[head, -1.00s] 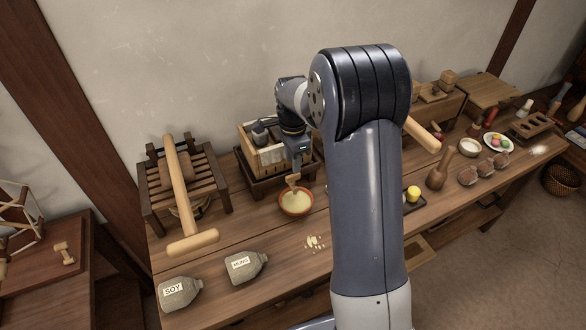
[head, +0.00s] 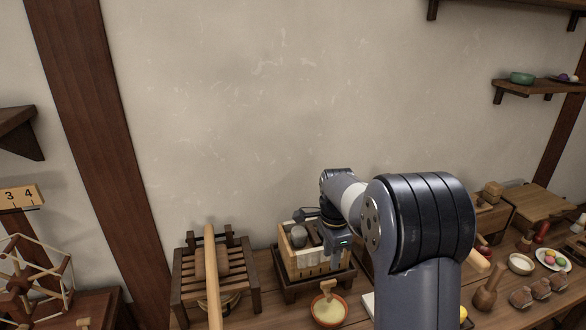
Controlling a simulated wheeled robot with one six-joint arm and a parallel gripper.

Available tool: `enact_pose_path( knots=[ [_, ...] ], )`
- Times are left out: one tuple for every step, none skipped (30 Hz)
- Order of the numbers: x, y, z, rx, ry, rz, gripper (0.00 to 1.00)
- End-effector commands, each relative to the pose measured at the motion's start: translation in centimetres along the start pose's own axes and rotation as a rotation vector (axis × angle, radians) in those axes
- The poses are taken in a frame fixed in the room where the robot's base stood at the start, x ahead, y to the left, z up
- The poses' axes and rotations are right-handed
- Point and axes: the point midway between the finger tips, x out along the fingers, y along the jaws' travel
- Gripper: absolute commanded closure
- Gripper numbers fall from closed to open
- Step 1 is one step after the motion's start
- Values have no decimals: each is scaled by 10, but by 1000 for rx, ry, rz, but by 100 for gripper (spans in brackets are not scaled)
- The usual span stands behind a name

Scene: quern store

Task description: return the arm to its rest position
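My arm rises from the bottom right of the head view and bends away toward the wall. My gripper (head: 336,254) is small at its far end, in front of a light wooden box (head: 298,266). It hangs above and slightly behind an orange bowl (head: 329,311) of pale yellow contents. A wooden utensil (head: 327,287) stands in the bowl, below the gripper; I cannot tell whether they touch. The fingers are too small and dark to show whether they are open or shut.
A slatted wooden rack (head: 186,280) with a long mallet (head: 212,277) stands left of the box. To the right are a small white bowl (head: 521,264), a plate of coloured balls (head: 553,259) and a wooden pestle (head: 487,293). Wall shelves (head: 540,88) hang at upper right.

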Motion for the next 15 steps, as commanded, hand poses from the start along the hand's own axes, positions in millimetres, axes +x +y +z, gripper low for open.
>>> enact_pose_path(
  knots=[
    [10, 1, 0, 0, -1, 6, 67],
    [16, 1, 0, 0, -1, 5, 67],
    [23, 1, 0, 0, -1, 6, 67],
    [29, 1, 0, 0, -1, 6, 67],
    [35, 1, 0, 0, -1, 7, 67],
    [43, 1, 0, 0, -1, 6, 67],
    [48, 2, 0, 0, -1, 6, 67],
    [54, 1, 0, 0, -1, 5, 67],
    [60, 1, 0, 0, -1, 6, 67],
    [65, 1, 0, 0, -1, 5, 67],
    [69, 2, 0, -1, -1, 5, 67],
    [74, 1, 0, -1, -1, 5, 67],
    [78, 1, 0, -1, -1, 4, 67],
    [81, 1, 0, -1, -1, 4, 67],
    [84, 1, 0, -1, -1, 4, 67]
  ],
)
